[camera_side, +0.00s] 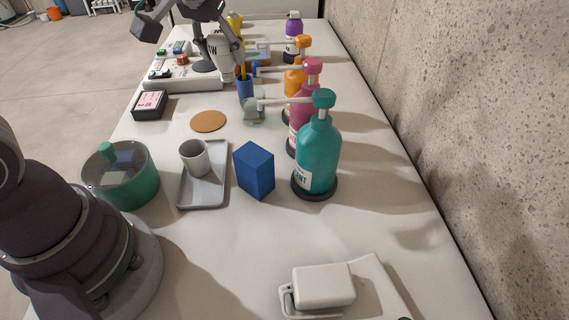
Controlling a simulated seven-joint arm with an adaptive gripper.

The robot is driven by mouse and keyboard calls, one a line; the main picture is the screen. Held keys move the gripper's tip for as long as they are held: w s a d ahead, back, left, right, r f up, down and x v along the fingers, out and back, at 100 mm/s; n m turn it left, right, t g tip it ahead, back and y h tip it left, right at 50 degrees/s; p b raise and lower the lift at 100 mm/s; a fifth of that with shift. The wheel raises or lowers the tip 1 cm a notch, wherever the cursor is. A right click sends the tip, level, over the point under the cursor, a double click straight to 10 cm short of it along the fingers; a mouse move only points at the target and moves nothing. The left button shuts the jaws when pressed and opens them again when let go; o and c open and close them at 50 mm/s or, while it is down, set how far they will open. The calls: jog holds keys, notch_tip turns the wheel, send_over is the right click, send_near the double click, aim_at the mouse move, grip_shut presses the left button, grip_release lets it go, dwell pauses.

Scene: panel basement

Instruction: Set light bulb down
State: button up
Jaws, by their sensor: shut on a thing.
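My gripper (222,58) is at the top of the side view, over the far part of the white table. It is shut on the light bulb (219,46), a white body with dark print ending in "W". The bulb is partly covered by a finger, and I cannot tell clearly whether its lower end touches anything. The bulb appears just behind a blue cup (245,88) holding a yellow pencil.
White tray (185,86) with small parts lies left of the gripper. Pump bottles, including a teal one (319,155), line the right. A brown coaster (208,121), blue block (254,170), grey tray (218,190) and green pot (132,187) stand nearer. The front middle is clear.

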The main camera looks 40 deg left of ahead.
jog(key=s+a+f+n+g+y, duration=0.1)
jog(key=s+a+f+n+g, duration=0.2)
jog(key=a+n, duration=0.45)
jog(key=s+a+f+n+g+y, duration=0.2)
jog(key=a+n, duration=0.5)
jog(key=n, duration=0.1)
jog(key=shift+n, duration=0.55)
jog(key=f, duration=0.9)
jog(key=shift+s+a+f, duration=0.25)
jog(key=shift+s+a, duration=0.05)
jog(key=shift+s, duration=0.1)
jog(key=shift+f, duration=0.35)
jog(key=shift+f, duration=0.15)
jog(key=o, duration=1.2)
jog(key=shift+c, duration=0.2)
